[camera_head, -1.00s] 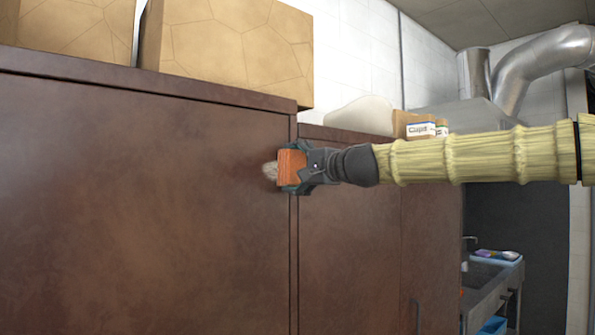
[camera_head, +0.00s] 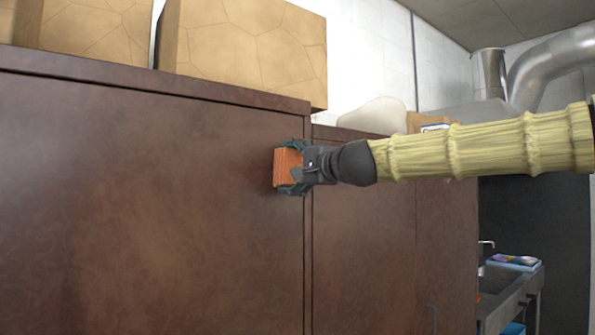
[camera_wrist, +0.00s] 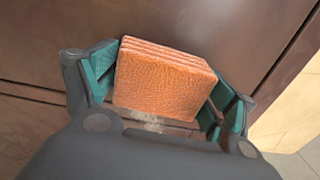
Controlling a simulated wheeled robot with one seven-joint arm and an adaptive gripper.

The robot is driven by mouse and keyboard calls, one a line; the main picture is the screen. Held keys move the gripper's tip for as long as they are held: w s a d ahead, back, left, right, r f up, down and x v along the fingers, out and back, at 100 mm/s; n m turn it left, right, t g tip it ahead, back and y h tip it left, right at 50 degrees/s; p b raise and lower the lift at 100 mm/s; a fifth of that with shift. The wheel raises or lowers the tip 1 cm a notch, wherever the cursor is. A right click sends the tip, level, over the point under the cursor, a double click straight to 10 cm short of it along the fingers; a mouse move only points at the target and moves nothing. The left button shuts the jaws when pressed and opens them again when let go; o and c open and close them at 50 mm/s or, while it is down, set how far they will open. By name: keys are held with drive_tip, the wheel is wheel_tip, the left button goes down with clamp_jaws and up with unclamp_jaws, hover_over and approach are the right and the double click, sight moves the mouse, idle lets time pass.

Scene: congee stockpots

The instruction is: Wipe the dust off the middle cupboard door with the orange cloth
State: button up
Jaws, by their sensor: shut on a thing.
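My gripper (camera_head: 291,168) is shut on the orange cloth (camera_head: 285,167), a folded, layered block. The cloth is at the upper right of the large brown cupboard door (camera_head: 150,200), just left of the door's right edge. It looks close against the door, but I cannot tell whether it touches. In the wrist view, the green finger pads hold the cloth (camera_wrist: 165,80) from both sides. A small pale dusty patch (camera_wrist: 150,124) shows beside the cloth there. In the head view no dust patch is visible around the cloth.
Another brown door (camera_head: 360,230) stands to the right, set slightly back. Tan boxes (camera_head: 250,50) sit on top of the cupboards, with a pale rounded object (camera_head: 375,115) further right. A metal sink (camera_head: 505,285) stands beyond. The door face left of my gripper is clear.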

drive_tip(key=shift+s+a, duration=0.45)
drive_tip(key=shift+a, duration=0.2)
drive_tip(key=shift+d, duration=0.1)
drive_tip(key=shift+b+v, duration=0.4)
drive_tip(key=shift+v, duration=2.55)
drive_tip(key=v, duration=0.3)
drive_tip(key=shift+w, duration=0.1)
drive_tip(key=shift+x, duration=3.4)
drive_tip(key=shift+x, duration=1)
